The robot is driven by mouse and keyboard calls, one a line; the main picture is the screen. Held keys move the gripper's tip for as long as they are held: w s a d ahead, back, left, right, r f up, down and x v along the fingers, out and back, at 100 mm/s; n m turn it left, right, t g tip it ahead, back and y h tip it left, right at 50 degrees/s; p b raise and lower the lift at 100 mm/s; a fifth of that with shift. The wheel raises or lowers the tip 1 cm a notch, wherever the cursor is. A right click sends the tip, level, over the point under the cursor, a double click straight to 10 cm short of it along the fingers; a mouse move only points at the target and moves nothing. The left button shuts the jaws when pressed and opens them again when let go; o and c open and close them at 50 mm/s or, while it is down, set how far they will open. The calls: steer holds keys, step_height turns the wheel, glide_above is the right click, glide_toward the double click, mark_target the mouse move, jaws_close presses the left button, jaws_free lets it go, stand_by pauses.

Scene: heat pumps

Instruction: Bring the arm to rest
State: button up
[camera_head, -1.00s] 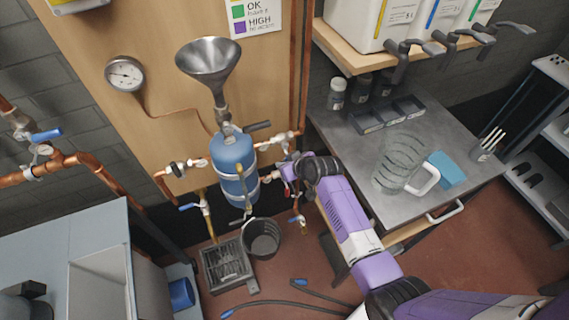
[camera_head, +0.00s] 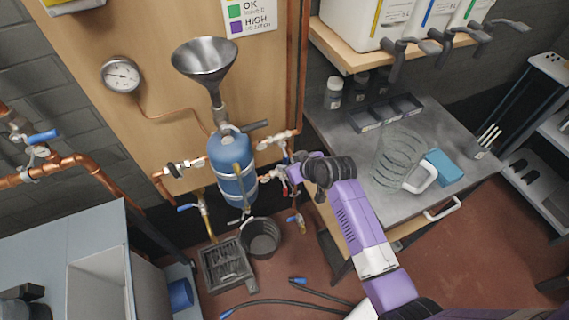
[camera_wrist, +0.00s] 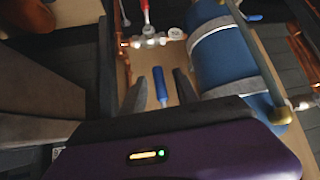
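My gripper (camera_head: 284,178) is at the end of my purple arm, beside the right side of the blue tank (camera_head: 232,172) and its copper pipework. In the wrist view my gripper (camera_wrist: 159,88) has its two dark fingers spread. A blue valve handle (camera_wrist: 160,86) shows between them, with a gap visible on each side. I cannot tell how far beyond the fingertips the handle lies. The blue tank (camera_wrist: 225,55) stands close to the right finger. In the head view the fingertips are small and partly lost among the valves.
A funnel (camera_head: 205,60) sits above the tank. A black bucket (camera_head: 261,240) and a floor drain (camera_head: 226,268) lie below. Open red floor is at lower right.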

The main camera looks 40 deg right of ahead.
steer(key=shift+v, duration=0.9)
steer(key=s+a+t+h, duration=0.1)
steer(key=s+a, duration=0.3)
steer(key=s, duration=0.6)
steer(key=s+a+t, duration=0.1)
steer(key=s+a, duration=0.3)
steer(key=s, duration=0.5)
steer(key=s+a+r+t, duration=0.2)
steer(key=s+a+r, duration=0.1)
steer(key=s+r, duration=0.5)
steer(key=s+a+r+n+t+y, duration=0.1)
steer(key=s+a+r, duration=0.3)
steer(key=s+r, duration=0.4)
step_height(320, 180, up, 3)
steer(key=shift+r+t+y, duration=0.2)
steer(key=shift+t+y, duration=0.1)
steer(key=shift+t, duration=0.2)
